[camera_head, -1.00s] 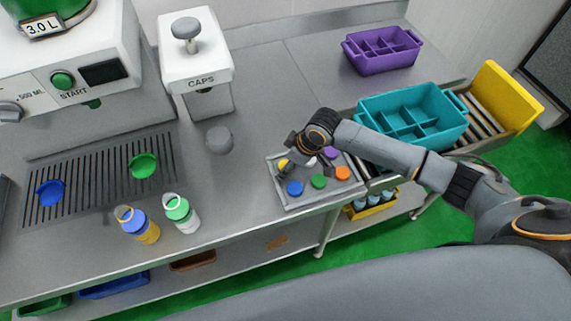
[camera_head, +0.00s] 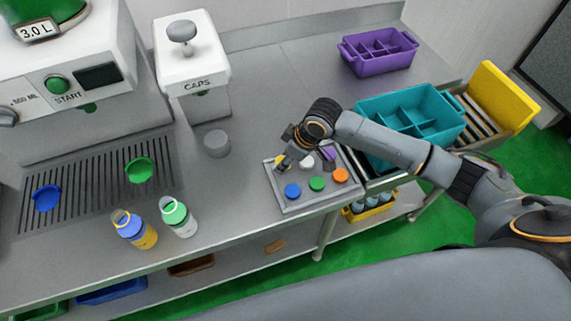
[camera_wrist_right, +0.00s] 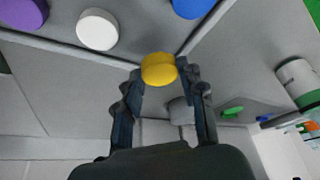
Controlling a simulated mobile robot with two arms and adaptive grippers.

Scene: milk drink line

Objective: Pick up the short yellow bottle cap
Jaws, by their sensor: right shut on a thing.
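The short yellow bottle cap (camera_wrist_right: 158,68) sits between the fingertips of my right gripper (camera_wrist_right: 160,75) in the right wrist view. The gripper is shut on it. In the head view, the cap (camera_head: 281,161) shows in part at the far left corner of the grey cap tray (camera_head: 318,201), with my right gripper (camera_head: 284,160) over it. It appears to be held just above the tray. My left gripper is not in view.
Blue (camera_head: 292,191), green (camera_head: 317,184), orange (camera_head: 340,175), white (camera_head: 307,162) and purple (camera_head: 328,154) caps lie close by on the tray. A grey cylinder (camera_head: 217,144) and two bottles (camera_head: 178,217) stand left. A teal crate (camera_head: 410,118) is right.

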